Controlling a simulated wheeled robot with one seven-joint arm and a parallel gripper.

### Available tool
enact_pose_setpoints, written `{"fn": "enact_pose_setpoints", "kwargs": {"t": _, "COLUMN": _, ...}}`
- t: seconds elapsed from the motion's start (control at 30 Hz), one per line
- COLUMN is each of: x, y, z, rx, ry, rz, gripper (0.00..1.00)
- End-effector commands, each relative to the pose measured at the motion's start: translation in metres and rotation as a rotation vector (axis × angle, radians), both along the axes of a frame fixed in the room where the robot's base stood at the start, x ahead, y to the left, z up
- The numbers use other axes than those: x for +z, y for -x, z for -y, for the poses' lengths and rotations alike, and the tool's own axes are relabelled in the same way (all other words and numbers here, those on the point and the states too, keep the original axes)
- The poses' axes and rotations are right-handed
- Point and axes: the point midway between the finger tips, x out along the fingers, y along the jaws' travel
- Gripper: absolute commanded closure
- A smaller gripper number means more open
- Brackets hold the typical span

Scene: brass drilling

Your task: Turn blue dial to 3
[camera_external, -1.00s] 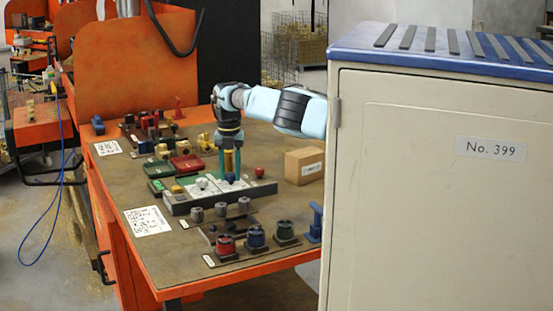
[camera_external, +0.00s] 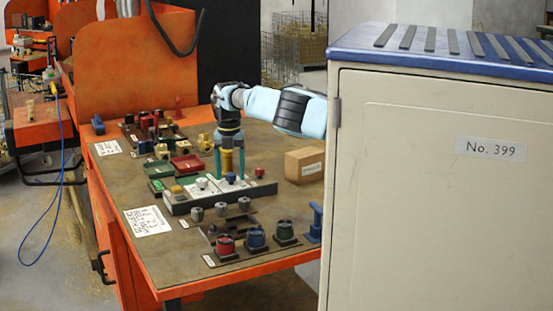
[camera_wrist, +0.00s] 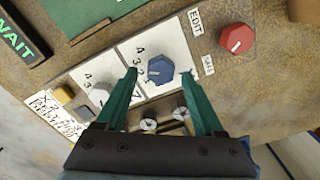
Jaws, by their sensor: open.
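The blue dial (camera_wrist: 160,70) sits on a white panel with printed numbers, such as 4 and 3, to its left. A pale mark on the dial points roughly left; I cannot tell which number it meets. The dial also shows in the external view (camera_external: 231,177), on a long grey box (camera_external: 212,199). My gripper (camera_wrist: 160,73) is open, its green fingers on either side of the dial with gaps visible. It also shows in the external view (camera_external: 230,178), pointing down over the box. Whether the tips touch the panel is unclear.
A white dial (camera_wrist: 98,97) is left of the blue one, and a red knob (camera_wrist: 237,38) is to the right. A cardboard box (camera_external: 305,165) stands to the right. Red, blue and green round parts (camera_external: 256,237) stand nearer the front. A cabinet (camera_external: 440,200) fills the right.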

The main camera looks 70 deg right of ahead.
Motion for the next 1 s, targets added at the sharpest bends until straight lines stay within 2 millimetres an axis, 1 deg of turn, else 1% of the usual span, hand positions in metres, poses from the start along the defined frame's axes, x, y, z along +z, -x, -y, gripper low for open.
{"fn": "enact_pose_setpoints", "kwargs": {"t": 0.13, "x": 0.004, "y": 0.000, "z": 0.000, "rx": 0.000, "ry": 0.000, "rz": 0.000, "gripper": 0.30}}
{"fn": "enact_pose_setpoints", "kwargs": {"t": 0.23, "x": 0.015, "y": -0.001, "z": 0.000, "rx": 0.000, "ry": 0.001, "rz": 0.003, "gripper": 0.30}}
{"fn": "enact_pose_setpoints", "kwargs": {"t": 0.37, "x": 0.039, "y": -0.001, "z": 0.000, "rx": 0.001, "ry": 0.001, "rz": 0.003, "gripper": 0.30}}
{"fn": "enact_pose_setpoints", "kwargs": {"t": 0.5, "x": 0.068, "y": 0.000, "z": 0.001, "rx": 0.000, "ry": 0.001, "rz": 0.003, "gripper": 0.30}}
{"fn": "enact_pose_setpoints", "kwargs": {"t": 0.6, "x": 0.085, "y": 0.000, "z": 0.000, "rx": 0.001, "ry": 0.001, "rz": 0.002, "gripper": 0.30}}
{"fn": "enact_pose_setpoints", "kwargs": {"t": 0.7, "x": 0.098, "y": 0.000, "z": 0.001, "rx": 0.000, "ry": 0.000, "rz": 0.002, "gripper": 0.30}}
{"fn": "enact_pose_setpoints", "kwargs": {"t": 0.83, "x": 0.106, "y": 0.000, "z": 0.000, "rx": 0.001, "ry": 0.001, "rz": 0.001, "gripper": 0.30}}
{"fn": "enact_pose_setpoints", "kwargs": {"t": 1.0, "x": 0.108, "y": 0.000, "z": 0.000, "rx": 0.000, "ry": 0.000, "rz": 0.000, "gripper": 0.30}}
